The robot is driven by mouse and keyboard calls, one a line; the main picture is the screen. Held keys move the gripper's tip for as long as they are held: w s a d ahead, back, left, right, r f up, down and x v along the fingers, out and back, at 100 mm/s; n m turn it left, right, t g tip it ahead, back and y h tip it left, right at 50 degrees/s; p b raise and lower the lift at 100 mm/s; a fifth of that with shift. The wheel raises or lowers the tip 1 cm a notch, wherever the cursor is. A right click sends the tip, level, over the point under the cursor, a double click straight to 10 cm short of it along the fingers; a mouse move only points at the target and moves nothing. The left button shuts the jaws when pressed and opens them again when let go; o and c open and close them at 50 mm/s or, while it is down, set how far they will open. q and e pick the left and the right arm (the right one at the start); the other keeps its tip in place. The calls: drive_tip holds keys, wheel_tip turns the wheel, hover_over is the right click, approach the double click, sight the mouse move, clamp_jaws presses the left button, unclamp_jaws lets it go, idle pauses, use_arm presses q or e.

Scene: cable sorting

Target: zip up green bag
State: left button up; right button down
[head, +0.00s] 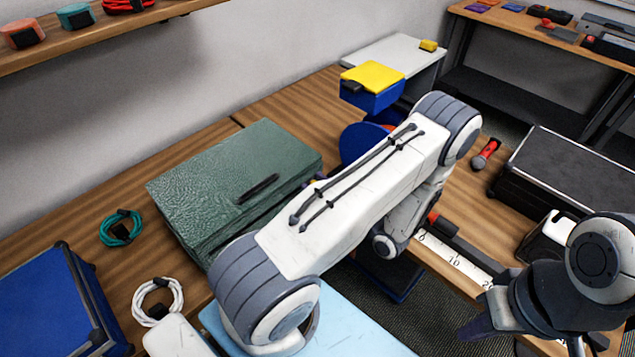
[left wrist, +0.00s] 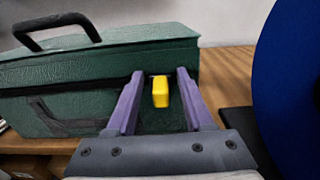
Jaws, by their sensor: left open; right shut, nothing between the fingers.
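The green bag (head: 235,175) lies on the wooden table against the wall, its lid down over the body and a dark handle on top. In the left wrist view the bag (left wrist: 75,70) fills the left and middle, with its handle at upper left. A yellow tab (left wrist: 160,91), which looks like the zip pull, shows at the bag's side near its right end. My left gripper (left wrist: 158,75) is open, with the tab between its purple fingers and gaps either side. In the head view my arm mostly hides this gripper. My right gripper (head: 472,332) is shut and empty at lower right, away from the bag.
A teal cable (head: 121,228) and a white cable (head: 158,298) lie left of the bag, near a blue case (head: 50,305). A blue disc (left wrist: 290,70) stands close to the right of my left gripper. A blue bin with a yellow lid (head: 372,76) stands behind.

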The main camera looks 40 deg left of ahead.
use_arm(q)
clamp_jaws()
idle(1.4)
